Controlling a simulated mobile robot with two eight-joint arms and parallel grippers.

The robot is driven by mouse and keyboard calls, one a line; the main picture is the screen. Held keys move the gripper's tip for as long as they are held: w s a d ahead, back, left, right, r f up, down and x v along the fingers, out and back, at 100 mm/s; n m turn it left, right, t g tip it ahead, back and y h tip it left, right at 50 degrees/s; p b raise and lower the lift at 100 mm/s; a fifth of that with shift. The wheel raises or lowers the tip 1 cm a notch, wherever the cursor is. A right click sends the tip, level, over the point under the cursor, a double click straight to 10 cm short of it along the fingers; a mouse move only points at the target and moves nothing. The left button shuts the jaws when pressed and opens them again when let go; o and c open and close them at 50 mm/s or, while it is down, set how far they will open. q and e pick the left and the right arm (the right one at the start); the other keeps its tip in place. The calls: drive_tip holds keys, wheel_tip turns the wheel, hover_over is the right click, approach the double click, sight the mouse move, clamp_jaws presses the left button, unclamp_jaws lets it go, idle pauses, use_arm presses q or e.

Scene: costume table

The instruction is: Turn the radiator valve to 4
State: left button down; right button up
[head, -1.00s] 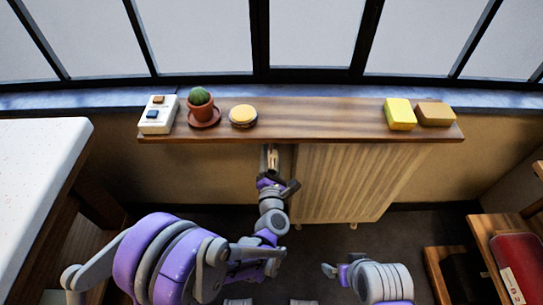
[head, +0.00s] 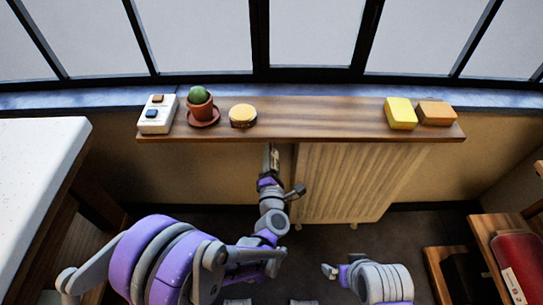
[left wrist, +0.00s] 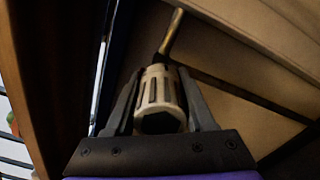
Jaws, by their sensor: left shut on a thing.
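The radiator valve (left wrist: 160,92) is a pale ribbed knob with dark slots, on a brass-coloured pipe, in the left wrist view. My left gripper (left wrist: 160,105) is shut on it, with one dark finger on each side. No number can be read on the knob. In the head view my left gripper (head: 270,160) is just under the shelf's front edge, beside the left end of the cream radiator (head: 350,185); the valve is mostly hidden there. My right arm is at the lower right, away from the radiator; its gripper's opening is too unclear to tell (head: 330,270).
A wooden shelf (head: 310,122) runs above the radiator. It bears a white switch box (head: 157,114), a potted cactus (head: 200,105), a round yellow-topped tin (head: 243,116), a yellow block (head: 400,113) and an orange block (head: 436,113). A white table (head: 40,170) stands at left.

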use_arm(q)
drive_tip(key=m, duration=0.4)
drive_tip(key=shift+m, duration=0.4)
drive_tip(key=m, duration=0.5)
drive_tip(key=shift+f+b, duration=0.1)
drive_tip(key=shift+b, duration=0.2)
drive_tip(key=m, duration=0.9)
drive_tip(key=shift+m, duration=0.3)
drive_tip(key=shift+c, duration=1.2)
unclamp_jaws()
drive_tip(key=shift+s, duration=0.1)
